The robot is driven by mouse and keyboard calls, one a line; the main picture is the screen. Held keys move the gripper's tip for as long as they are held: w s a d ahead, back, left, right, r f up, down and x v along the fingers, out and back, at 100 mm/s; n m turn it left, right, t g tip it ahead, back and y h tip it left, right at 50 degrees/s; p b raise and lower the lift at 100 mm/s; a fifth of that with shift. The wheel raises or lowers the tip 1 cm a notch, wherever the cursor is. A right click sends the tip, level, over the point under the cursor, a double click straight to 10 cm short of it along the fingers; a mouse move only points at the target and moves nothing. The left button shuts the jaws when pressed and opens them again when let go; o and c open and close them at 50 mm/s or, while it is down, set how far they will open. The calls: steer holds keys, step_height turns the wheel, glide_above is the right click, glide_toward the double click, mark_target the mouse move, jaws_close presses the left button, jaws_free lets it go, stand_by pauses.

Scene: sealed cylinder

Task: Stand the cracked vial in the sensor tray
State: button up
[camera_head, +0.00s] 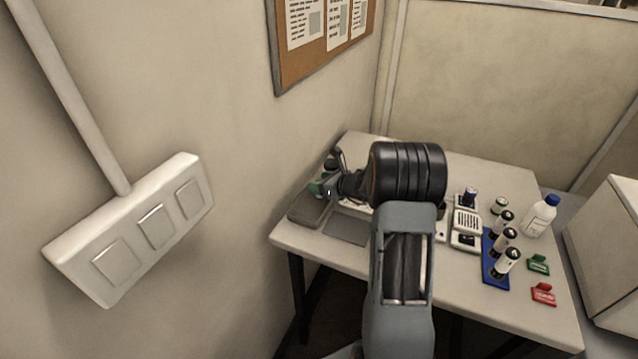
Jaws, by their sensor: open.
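My gripper (328,186) is at the far left of the table, above a shallow grey tray (302,211). It is small and partly hidden by my own wrist, and its jaws are open. A small green-topped object (317,188) shows right at the fingertips; I cannot tell whether it touches them. Several black-and-white cylinders (504,264) stand on a blue strip (494,284) at the right. I cannot make out a crack on anything, nor tell which tray is the sensor tray.
A white bottle with a blue cap (540,216) stands at the back right. A green tag (538,265) and a red tag (543,294) lie near the right edge. A flat grey pad (347,229) lies right of the grey tray. The wall is close on the left.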

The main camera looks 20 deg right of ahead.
steer(key=b+v, duration=0.1)
steer(key=v, duration=0.9)
steer(key=s+a+r+n+g+y, duration=0.1)
steer(key=s+a+n+g, duration=0.25)
steer(key=a+n, duration=0.35)
steer(key=s+a+r+n+g, duration=0.1)
steer(key=s+a+n+g, duration=0.2)
steer(key=s+a+n, duration=0.3)
steer(key=s+a+n+g+h, duration=0.1)
steer(key=s+a+n+h, duration=0.1)
steer(key=s+n, duration=0.4)
steer(key=s+a+r+n+h, duration=0.1)
steer(key=s+n+h, duration=0.3)
steer(key=n, duration=0.8)
steer(key=shift+s+a+r+g+h, duration=0.25)
steer(key=shift+s+a+g+h, duration=0.15)
steer(key=shift+s, duration=0.45)
steer(key=shift+c, duration=0.5)
